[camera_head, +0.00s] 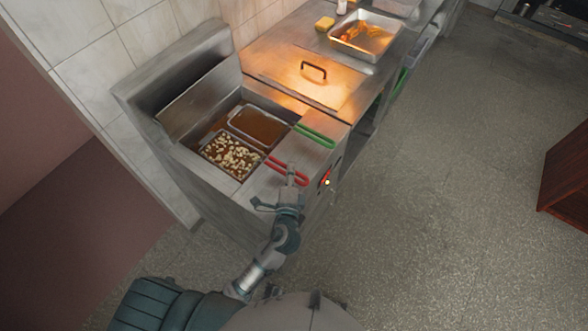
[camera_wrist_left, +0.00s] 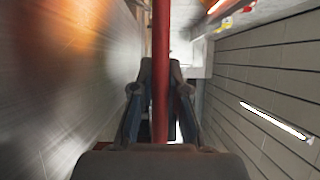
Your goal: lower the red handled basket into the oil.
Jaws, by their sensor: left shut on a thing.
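The red handled basket (camera_head: 230,154) sits in the near bay of the fryer, filled with pale pieces. Its red handle (camera_head: 287,171) sticks out over the fryer's front edge. My left gripper (camera_head: 290,178) is at the handle's outer end. In the left wrist view, the red handle (camera_wrist_left: 160,60) runs between the two fingers (camera_wrist_left: 160,100), which are shut on it. Brown oil shows in the far bay, around the green handled basket (camera_head: 256,126). How deep the red handled basket sits in the oil is hard to tell. My right gripper is not in view.
The green handle (camera_head: 314,136) lies close beside the red one. A steel lid with a black handle (camera_head: 313,70) and a metal tray of food (camera_head: 365,36) are farther along the counter.

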